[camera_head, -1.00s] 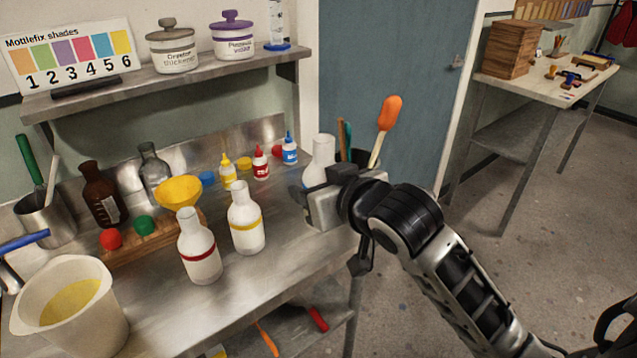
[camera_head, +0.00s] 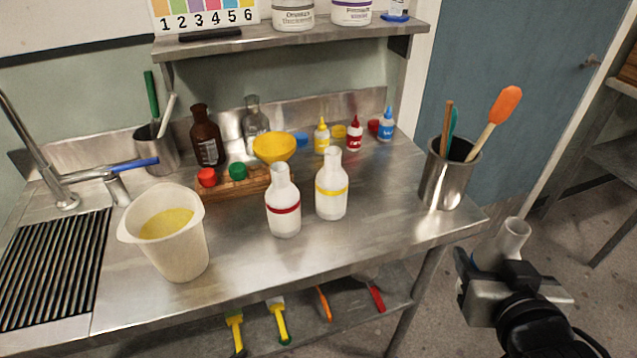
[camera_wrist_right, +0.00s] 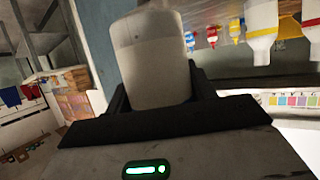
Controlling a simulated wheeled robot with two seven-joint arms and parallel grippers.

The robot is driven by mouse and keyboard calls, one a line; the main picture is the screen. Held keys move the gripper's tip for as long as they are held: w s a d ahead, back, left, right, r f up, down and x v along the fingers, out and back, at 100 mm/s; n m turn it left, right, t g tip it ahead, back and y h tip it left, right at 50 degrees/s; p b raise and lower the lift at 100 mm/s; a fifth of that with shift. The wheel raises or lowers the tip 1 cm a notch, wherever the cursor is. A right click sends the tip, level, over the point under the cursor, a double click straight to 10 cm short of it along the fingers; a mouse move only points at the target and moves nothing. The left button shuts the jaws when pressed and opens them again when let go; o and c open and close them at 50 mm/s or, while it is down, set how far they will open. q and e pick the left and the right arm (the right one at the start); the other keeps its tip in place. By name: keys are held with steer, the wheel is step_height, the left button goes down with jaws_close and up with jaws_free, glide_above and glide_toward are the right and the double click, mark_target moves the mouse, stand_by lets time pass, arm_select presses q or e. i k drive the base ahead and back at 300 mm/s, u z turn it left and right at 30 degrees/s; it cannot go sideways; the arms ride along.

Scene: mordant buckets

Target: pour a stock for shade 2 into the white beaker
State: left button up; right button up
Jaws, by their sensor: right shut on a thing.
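The white beaker (camera_head: 192,240) stands on the steel bench at left with yellow liquid in it. Two white bottles stand right of it, one with a red band (camera_head: 284,222) and one with a yellow band (camera_head: 331,203). My right gripper (camera_head: 490,268) is shut on a third white bottle (camera_head: 512,238), clear of the bench's front right corner. My left gripper is out of view.
A steel utensil pot (camera_head: 437,190) with an orange spatula stands at the bench's right end. A yellow funnel (camera_head: 274,147), brown bottle (camera_head: 206,140) and small dye bottles stand behind. A tap (camera_head: 40,165) and grating lie left. The bench front is clear.

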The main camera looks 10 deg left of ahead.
mark_target(165, 222)
steer(key=z, duration=0.5)
steer(key=k, duration=1.25)
steer(key=u, duration=1.75)
steer(key=i, duration=0.5)
steer(key=u, duration=0.1)
